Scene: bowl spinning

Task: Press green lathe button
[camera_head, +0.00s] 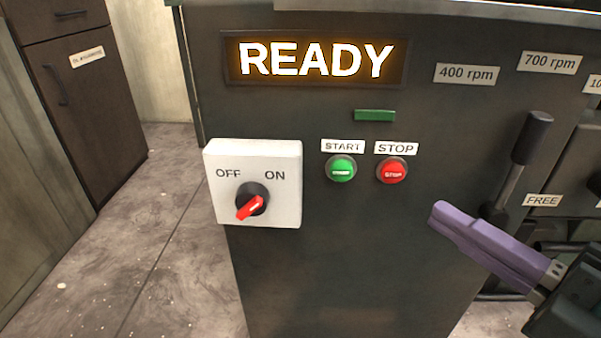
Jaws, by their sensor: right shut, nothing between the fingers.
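The green START button (341,169) is on the lathe's dark front panel (330,260), under a START label. The red STOP button (391,170) is just to its right. My right gripper (436,212) comes in from the lower right with its purple fingers together and empty. Its tips are to the right of and below both buttons, apart from the green one. My left gripper is not in view.
A lit READY display (316,60) is above the buttons. A white OFF/ON switch box (286,208) with a red-tipped knob (250,205) is on the left. A black-handled lever (531,138) stands near my right gripper. Drawers (85,110) stand at far left.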

